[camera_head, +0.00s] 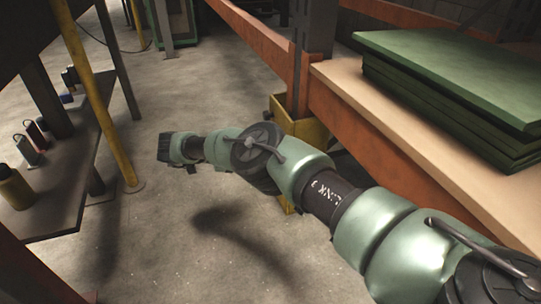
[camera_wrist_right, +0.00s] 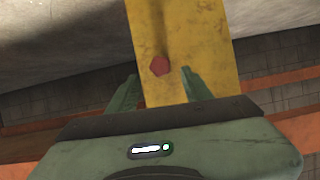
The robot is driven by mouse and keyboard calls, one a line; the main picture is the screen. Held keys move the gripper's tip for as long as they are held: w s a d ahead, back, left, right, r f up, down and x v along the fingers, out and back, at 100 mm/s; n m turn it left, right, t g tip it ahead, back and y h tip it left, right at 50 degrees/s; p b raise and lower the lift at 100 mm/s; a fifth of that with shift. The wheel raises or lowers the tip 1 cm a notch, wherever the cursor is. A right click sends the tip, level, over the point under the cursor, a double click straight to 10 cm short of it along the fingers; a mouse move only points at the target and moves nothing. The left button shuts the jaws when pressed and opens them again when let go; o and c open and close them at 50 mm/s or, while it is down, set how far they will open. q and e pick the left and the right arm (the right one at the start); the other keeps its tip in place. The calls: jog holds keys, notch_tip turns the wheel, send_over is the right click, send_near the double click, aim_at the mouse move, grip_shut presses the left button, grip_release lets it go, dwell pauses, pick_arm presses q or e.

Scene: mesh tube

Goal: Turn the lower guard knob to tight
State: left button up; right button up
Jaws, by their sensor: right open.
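A red, roughly hexagonal knob (camera_wrist_right: 160,66) sits on a worn yellow plate (camera_wrist_right: 205,35) in the right wrist view. My right gripper (camera_wrist_right: 158,74) is open, its two green fingers apart, with the knob between the fingertips in the picture. The fingers look clear of the knob; how far off it is cannot be told. In the head view, my right arm crosses from the lower right, and I cannot make out its fingers or the knob. A yellow guard (camera_head: 312,131) stands around the foot of a post, partly hidden by my arm. My left gripper is not in view.
An orange rack with a wooden shelf (camera_head: 385,115) stands at right, bearing stacked green panels (camera_head: 450,75). Concrete floor (camera_head: 190,240) lies open between.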

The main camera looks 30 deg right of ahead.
jog(key=b+x, duration=0.1)
jog(key=x, duration=0.4)
jog(key=shift+a+b, duration=0.1)
jog(key=shift+b, duration=0.25)
jog(key=shift+f, duration=0.1)
grip_shut()
jog(key=m+t+h+p, duration=0.1)
jog(key=m+p, duration=0.1)
jog(key=m, duration=0.3)
jog(key=m+t+h+p, duration=0.2)
jog(key=m+p, duration=0.1)
jog(key=m, duration=0.2)
jog(key=f+m+t+h+p, duration=0.1)
jog(key=m+t+h+p, duration=0.1)
jog(key=m, duration=0.4)
jog(key=shift+s+a+f+p, duration=0.15)
jog(key=shift+s+p, duration=0.2)
jog(key=shift+p, duration=0.3)
